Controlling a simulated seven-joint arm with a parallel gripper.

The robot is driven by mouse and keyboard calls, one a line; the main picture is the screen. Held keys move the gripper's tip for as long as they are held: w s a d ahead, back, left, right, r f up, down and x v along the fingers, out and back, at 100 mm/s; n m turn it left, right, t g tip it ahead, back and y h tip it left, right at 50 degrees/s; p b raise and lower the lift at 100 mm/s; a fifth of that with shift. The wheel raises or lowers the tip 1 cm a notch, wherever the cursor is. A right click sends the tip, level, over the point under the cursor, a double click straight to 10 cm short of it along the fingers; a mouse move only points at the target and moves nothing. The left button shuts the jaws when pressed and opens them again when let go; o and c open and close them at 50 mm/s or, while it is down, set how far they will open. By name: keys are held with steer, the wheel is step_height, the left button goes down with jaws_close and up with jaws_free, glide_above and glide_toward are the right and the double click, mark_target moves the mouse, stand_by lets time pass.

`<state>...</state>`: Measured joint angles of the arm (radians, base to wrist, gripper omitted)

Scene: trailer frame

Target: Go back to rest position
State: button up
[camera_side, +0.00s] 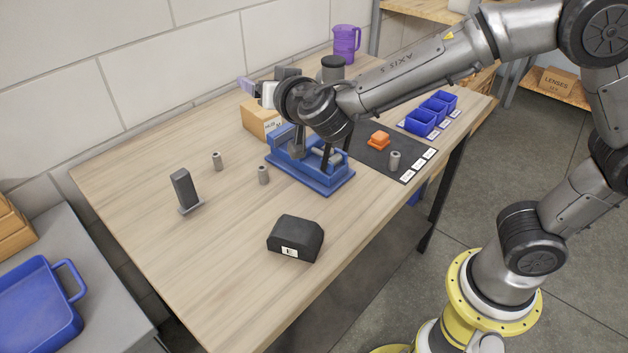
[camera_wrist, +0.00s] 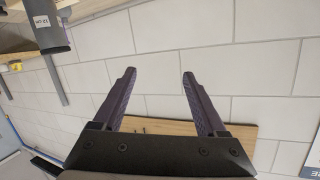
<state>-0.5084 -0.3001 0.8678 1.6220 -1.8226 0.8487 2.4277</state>
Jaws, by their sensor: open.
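My gripper (camera_wrist: 157,76) is open in the wrist view. Its two dark ridged fingers stand well apart with nothing between them, pointing toward the pale block wall (camera_wrist: 180,35). In the side view my wrist is above the back of the wooden table (camera_side: 140,240), over a blue fixture (camera_side: 320,182), and hides part of it. The fingers are hard to make out in that view. I cannot tell the exact gap between my arm and the fixture.
Several grey cylinders (camera_side: 264,175), a dark upright block (camera_side: 184,188) and a black labelled block (camera_side: 296,238) stand on the table. A dark mat (camera_side: 370,157) holds an orange part (camera_side: 379,138). Blue bins (camera_side: 420,122), a cardboard box (camera_side: 257,122) and a purple jug (camera_side: 346,45) stand farther back.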

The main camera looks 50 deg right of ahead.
steer(key=s+d+r+m+g+h, duration=0.35)
steer(key=s+d, duration=0.25)
steer(key=d, duration=0.5)
steer(key=s+d+g, duration=0.3)
steer(key=s+d, duration=0.4)
steer(key=s, duration=0.5)
steer(key=s+a+f+n+g+y, duration=0.1)
steer(key=s+a+f+n+y, duration=0.3)
steer(key=s, duration=0.3)
steer(key=s+a+f+n+g+y, duration=0.1)
steer(key=s+a+f+n+y, duration=0.3)
steer(key=s+a+n, duration=0.1)
steer(key=shift+s+a+f+n, duration=0.25)
steer(key=shift+s+n, duration=0.2)
steer(key=shift+s, duration=0.55)
